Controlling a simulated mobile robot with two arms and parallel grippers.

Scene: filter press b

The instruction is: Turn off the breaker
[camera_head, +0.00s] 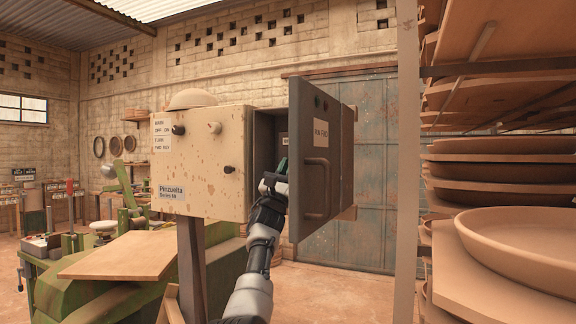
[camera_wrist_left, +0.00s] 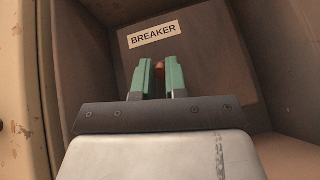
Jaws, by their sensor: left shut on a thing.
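The breaker box (camera_head: 205,160) is a beige, rust-spotted cabinet on a post. Its grey door (camera_head: 318,160) stands open to the right. My left gripper (camera_head: 278,172) reaches into the opening between cabinet and door. In the left wrist view, the box interior has a back panel with a BREAKER label (camera_wrist_left: 153,34). Below the label, a small reddish-brown breaker lever (camera_wrist_left: 159,70) shows between the green fingertips of my left gripper (camera_wrist_left: 159,78), which is shut on it. The lever's lower part is hidden, so its position is unclear. My right gripper is not in view.
The open door with its handle (camera_head: 325,190) stands close to the right of my left arm. Shelves of round clay-coloured dishes (camera_head: 520,235) fill the right side. A green machine with a board (camera_head: 120,255) stands at the lower left.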

